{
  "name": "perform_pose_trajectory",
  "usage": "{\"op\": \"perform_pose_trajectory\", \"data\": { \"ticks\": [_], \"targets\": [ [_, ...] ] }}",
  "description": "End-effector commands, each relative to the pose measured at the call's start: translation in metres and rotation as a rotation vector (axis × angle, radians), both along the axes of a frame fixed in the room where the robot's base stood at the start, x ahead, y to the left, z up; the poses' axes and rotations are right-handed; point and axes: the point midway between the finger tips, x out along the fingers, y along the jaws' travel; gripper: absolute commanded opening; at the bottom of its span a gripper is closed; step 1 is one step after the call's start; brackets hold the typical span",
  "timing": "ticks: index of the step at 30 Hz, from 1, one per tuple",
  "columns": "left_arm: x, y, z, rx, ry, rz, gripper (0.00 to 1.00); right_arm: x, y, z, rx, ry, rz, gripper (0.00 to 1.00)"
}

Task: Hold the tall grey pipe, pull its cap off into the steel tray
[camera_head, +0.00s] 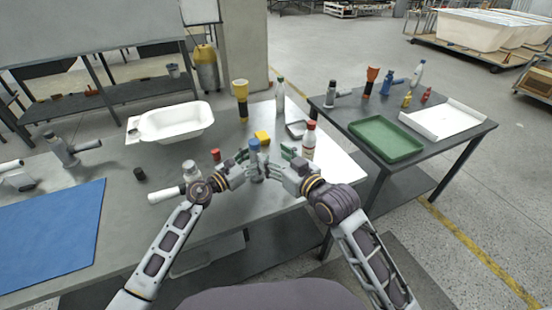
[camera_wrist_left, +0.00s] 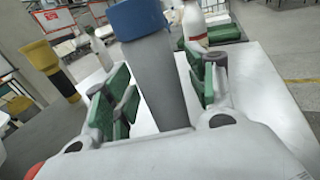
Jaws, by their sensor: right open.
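The tall grey pipe (camera_head: 257,172) stands upright on the work table with a blue cap (camera_head: 254,144) on top. It also shows in the left wrist view (camera_wrist_left: 155,80), with its blue cap (camera_wrist_left: 137,18). My left gripper (camera_head: 247,168) has its green-padded fingers on both sides of the pipe, with a visible gap on one side, so it looks open around it. My right gripper (camera_head: 285,158) is open, just right of the pipe near the cap.
A red-capped white bottle (camera_head: 309,140) stands just right of the right gripper. A yellow block (camera_head: 262,137), yellow funnel-topped item (camera_head: 240,92) and clear bottle (camera_head: 280,93) stand behind. A white basin (camera_head: 175,122) is at left. A side table holds a green tray (camera_head: 386,140).

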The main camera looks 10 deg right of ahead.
Motion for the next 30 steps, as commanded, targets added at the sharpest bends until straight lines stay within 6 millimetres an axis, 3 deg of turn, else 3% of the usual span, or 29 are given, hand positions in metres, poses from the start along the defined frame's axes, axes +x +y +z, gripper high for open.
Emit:
{"op": "perform_pose_trajectory", "data": {
  "ticks": [14, 30],
  "targets": [
    [-0.005, 0.008, -0.001, 0.002, 0.001, 0.001, 0.57, 0.0, 0.0, 0.0, 0.0, 0.0, 0.0, 0.59],
    [-0.044, 0.051, -0.001, 0.002, 0.001, 0.0, 0.57, 0.0, 0.0, 0.0, 0.0, 0.0, 0.0, 0.59]
  ]
}}
